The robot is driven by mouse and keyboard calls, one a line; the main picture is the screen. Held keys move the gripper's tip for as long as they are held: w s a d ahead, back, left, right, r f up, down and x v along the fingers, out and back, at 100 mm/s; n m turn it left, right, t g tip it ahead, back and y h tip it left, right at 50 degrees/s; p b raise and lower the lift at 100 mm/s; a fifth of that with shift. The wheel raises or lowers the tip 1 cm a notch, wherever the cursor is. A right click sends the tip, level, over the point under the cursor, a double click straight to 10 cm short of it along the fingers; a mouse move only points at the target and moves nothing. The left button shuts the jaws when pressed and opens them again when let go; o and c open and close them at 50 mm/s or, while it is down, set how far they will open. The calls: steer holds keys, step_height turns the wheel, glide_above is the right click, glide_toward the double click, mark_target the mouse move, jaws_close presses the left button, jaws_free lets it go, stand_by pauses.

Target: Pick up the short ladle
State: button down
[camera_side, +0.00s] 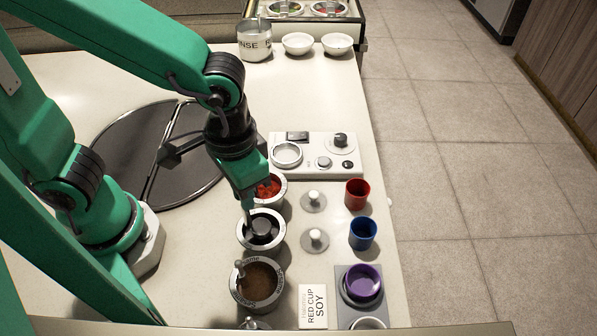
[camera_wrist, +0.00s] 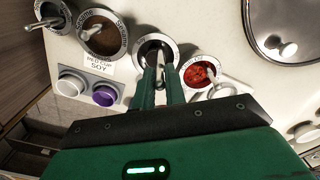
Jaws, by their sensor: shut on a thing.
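My gripper (camera_side: 250,211) points down at the rim of the dark sauce well (camera_side: 279,236), between the red sauce well and the brown one. It is shut on a ladle (camera_side: 262,229) that stands in this well, its round end low inside the rim. In the wrist view my gripper (camera_wrist: 159,70) reaches over the same well (camera_wrist: 139,53), and its fingers hide most of the ladle's handle. Other ladles stand in the brown well (camera_wrist: 105,37) and the red sauce well (camera_wrist: 201,73). The handle's length is hard to judge.
A red cup (camera_side: 357,195), a blue cup (camera_side: 362,234) and a purple cup (camera_side: 362,281) stand to the right. Two knobbed lids (camera_side: 313,201) lie between wells and cups. A card (camera_side: 313,307) reads "RED CUP SOY".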

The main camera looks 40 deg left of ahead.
steer(key=shift+r, duration=2.6)
steer(key=shift+f, duration=4.8)
steer(key=shift+r, duration=0.1)
steer(key=shift+r, duration=3.85)
